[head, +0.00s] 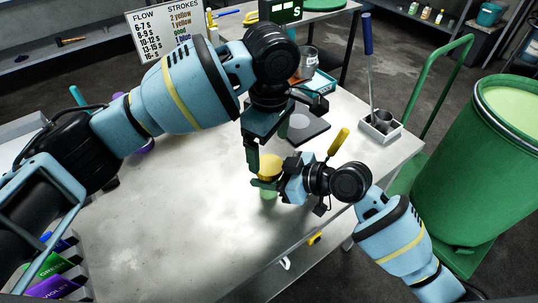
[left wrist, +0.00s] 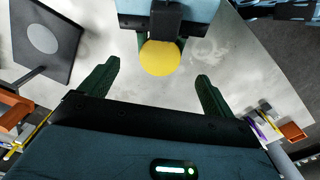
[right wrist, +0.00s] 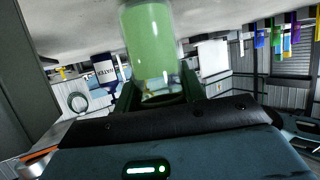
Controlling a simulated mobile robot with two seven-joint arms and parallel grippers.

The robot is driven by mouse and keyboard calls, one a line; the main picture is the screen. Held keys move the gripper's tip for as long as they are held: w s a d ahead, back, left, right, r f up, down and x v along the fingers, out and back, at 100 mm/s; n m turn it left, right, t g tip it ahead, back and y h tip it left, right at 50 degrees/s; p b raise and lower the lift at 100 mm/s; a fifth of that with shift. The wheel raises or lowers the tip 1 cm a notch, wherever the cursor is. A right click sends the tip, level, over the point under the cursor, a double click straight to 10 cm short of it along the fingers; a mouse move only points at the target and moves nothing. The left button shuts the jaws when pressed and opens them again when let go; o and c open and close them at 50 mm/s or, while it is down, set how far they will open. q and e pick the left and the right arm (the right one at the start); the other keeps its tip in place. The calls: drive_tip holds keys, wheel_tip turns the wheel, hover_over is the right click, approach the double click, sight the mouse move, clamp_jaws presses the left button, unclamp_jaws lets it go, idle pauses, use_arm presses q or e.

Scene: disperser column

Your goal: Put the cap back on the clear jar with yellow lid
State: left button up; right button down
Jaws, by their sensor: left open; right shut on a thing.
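The clear jar (head: 268,191) holds green contents and sits near the middle of the workbench in the head view. My right gripper (right wrist: 158,88) is shut on its upper, clear part; the jar (right wrist: 150,45) looks upside down in the right wrist view. The yellow cap (head: 270,164) is directly above the jar's top; whether it is seated is not clear. My left gripper (left wrist: 158,72) is open over the cap (left wrist: 161,58), which lies between and slightly beyond its fingertips, apart from both. Whether the jar touches the bench is hidden.
A dark plate with a grey disc (head: 300,122) lies behind the grippers. A tray (head: 393,133) with a metal cup stands at the right edge. A green drum (head: 482,160) stands beyond.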

use_arm(q)
wheel_tip(320, 180, up, 7)
drive_tip(key=shift+f, duration=0.15)
use_arm(e)
drive_tip(key=c, duration=0.7)
unclamp_jaws()
drive_tip(key=shift+c, duration=0.2)
use_arm(q)
drive_tip(key=shift+f+b, duration=0.3)
drive_tip(key=shift+f, duration=0.5)
use_arm(e)
drive_tip(key=v, duration=0.7)
drive_tip(key=shift+s+d, duration=0.2)
drive_tip(key=shift+d, duration=0.15)
drive_tip(key=shift+r, duration=0.1)
